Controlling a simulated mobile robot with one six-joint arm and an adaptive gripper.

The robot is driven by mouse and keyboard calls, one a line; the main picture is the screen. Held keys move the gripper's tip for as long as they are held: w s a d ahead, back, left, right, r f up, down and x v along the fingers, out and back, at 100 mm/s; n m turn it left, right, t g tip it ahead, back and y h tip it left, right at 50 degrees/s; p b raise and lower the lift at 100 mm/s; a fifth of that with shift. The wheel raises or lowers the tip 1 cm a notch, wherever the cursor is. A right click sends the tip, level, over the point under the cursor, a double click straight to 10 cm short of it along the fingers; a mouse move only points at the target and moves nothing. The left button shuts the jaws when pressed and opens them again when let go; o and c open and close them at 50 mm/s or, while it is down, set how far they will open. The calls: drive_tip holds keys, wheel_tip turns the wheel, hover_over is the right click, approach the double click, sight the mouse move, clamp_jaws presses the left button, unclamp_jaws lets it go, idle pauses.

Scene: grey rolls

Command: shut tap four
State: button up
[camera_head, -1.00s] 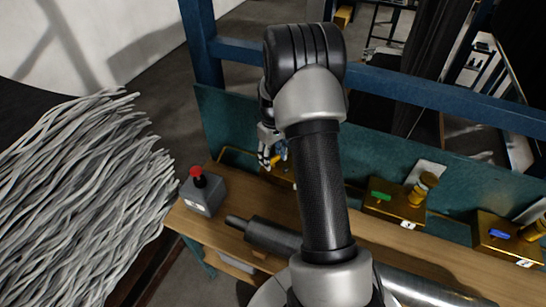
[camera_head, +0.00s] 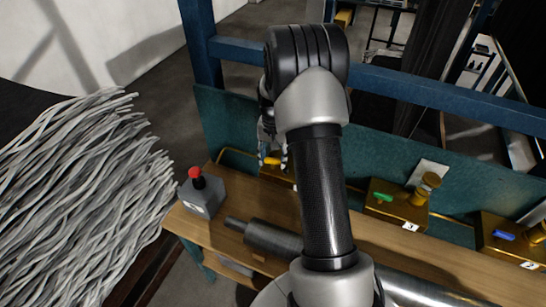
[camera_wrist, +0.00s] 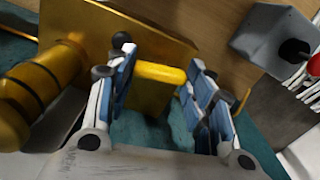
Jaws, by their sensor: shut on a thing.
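A brass tap block with a yellow handle (camera_head: 272,161) stands at the left end of the row, mostly hidden behind my arm in the head view. In the wrist view the yellow handle (camera_wrist: 158,76) lies between the blue-padded fingers of my gripper (camera_wrist: 160,90), which is shut on it. The brass block (camera_wrist: 105,25) and its ribbed brass fitting (camera_wrist: 35,95) show beside the fingers. Another tap with a green handle (camera_head: 384,197) and one with a blue handle (camera_head: 504,235) stand to the right.
A grey box with a red button (camera_head: 196,172) stands left of the yellow-handled tap on the wooden bench (camera_head: 215,228). A grey roll (camera_head: 270,238) lies along the bench front. A teal panel (camera_head: 225,125) and blue rail (camera_head: 430,95) stand behind. Grey strands (camera_head: 85,190) fill the left.

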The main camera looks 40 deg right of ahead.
sight(273, 159)
drive_tip(key=shift+m, duration=0.9)
drive_tip(key=o, duration=1.1)
drive_tip(key=shift+c, duration=0.2)
drive_tip(key=shift+r, duration=0.1)
wheel_tip(273, 159, up, 12)
